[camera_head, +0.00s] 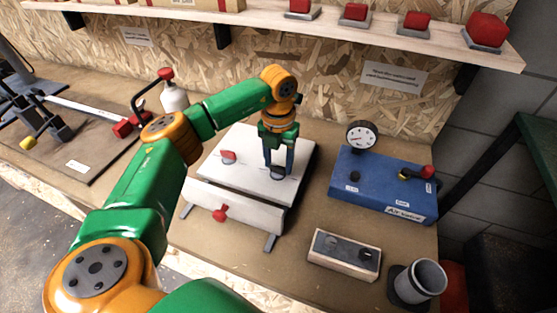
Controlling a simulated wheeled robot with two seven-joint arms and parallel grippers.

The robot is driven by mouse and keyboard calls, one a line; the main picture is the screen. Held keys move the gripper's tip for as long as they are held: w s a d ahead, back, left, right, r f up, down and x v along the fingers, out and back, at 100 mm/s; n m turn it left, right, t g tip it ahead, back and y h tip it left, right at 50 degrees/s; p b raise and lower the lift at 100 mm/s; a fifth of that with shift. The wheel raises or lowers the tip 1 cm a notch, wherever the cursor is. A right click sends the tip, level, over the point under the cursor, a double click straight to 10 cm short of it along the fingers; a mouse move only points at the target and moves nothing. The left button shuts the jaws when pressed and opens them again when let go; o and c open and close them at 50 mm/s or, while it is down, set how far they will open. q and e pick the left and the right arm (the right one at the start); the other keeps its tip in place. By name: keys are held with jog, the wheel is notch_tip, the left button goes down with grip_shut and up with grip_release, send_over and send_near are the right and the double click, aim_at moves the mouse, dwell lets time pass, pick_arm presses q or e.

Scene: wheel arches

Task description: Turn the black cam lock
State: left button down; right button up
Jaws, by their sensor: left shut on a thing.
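A white panel box (240,140) stands on the workbench in the middle of the head view. My left arm, green and orange, reaches in from the left. My left gripper (279,170) points down at the right part of the box's top and is shut on the black cam lock (278,174). The fingers cover part of the lock, so its turn angle is hard to tell. A red knob (228,156) is on the left of the box top, and another red handle (220,213) is on its front face. My right gripper is not in view.
A blue air valve box (385,185) with a gauge (361,136) stands to the right. A small wooden box (344,254) and a grey cup (420,281) are at the front right. A shelf (350,32) with red-topped items hangs above. A spray bottle (173,93) stands behind my arm.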

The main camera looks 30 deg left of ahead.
pick_arm(q)
jog(key=shift+c, duration=1.2)
grip_release()
notch_tip(320, 180, up, 7)
jog(key=shift+r+b, duration=0.1)
jog(key=shift+b, duration=0.65)
